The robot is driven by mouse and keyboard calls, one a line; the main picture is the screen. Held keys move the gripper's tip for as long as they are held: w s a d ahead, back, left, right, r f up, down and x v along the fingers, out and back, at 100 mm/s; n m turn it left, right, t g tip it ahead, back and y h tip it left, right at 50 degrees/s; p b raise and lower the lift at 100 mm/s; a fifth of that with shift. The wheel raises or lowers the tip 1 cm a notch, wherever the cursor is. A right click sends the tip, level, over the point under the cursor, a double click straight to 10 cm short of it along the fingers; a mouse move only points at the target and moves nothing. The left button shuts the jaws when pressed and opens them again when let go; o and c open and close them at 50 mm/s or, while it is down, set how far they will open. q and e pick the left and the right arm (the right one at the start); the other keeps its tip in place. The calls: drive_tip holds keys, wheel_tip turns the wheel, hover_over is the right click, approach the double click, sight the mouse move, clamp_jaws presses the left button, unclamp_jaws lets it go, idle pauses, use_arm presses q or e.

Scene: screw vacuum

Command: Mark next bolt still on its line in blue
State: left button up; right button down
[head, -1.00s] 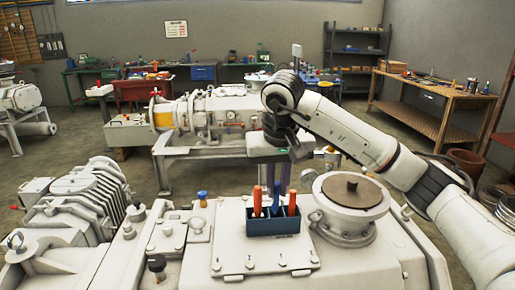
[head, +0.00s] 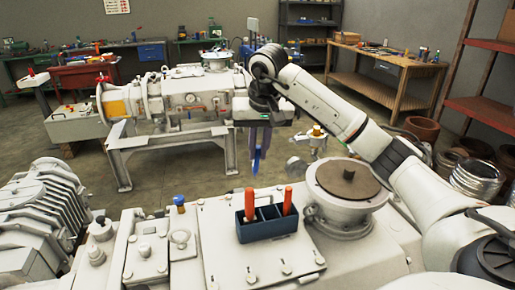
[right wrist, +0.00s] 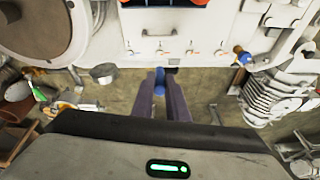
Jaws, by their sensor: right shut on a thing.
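My right gripper (head: 258,140) is shut on a blue marker (head: 256,163) and holds it tip down, above and behind the blue pen holder (head: 268,230). In the right wrist view the gripper's purple fingers (right wrist: 160,98) clasp the blue marker (right wrist: 159,82). The holder carries two orange-red markers, left (head: 249,203) and right (head: 288,200); its middle slot looks empty. The holder stands on a pale cover plate (head: 220,237) with several bolts (head: 286,269) along its edges. In the right wrist view small orange marks show by some bolts (right wrist: 191,52). My left gripper is out of view.
A round flange with a brown disc (head: 347,182) stands right of the holder. A blue-topped fitting (head: 179,203) stands to the left. Behind, across open floor, is another pump on a frame (head: 172,130). A wooden bench (head: 385,60) stands at the back right.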

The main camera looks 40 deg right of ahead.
drive_tip(key=shift+f+b, duration=0.5)
drive_tip(key=shift+f, duration=0.45)
wheel_tip(320, 180, down, 3)
drive_tip(key=shift+r+b, duration=0.1)
drive_tip(key=shift+b, duration=0.55)
drive_tip(key=shift+p, duration=0.35)
drive_tip(key=shift+f+b, duration=0.3)
drive_tip(key=shift+f, duration=0.25)
idle(0.5)
drive_tip(key=shift+r+p, duration=1.25)
drive_tip(key=shift+r, duration=1.75)
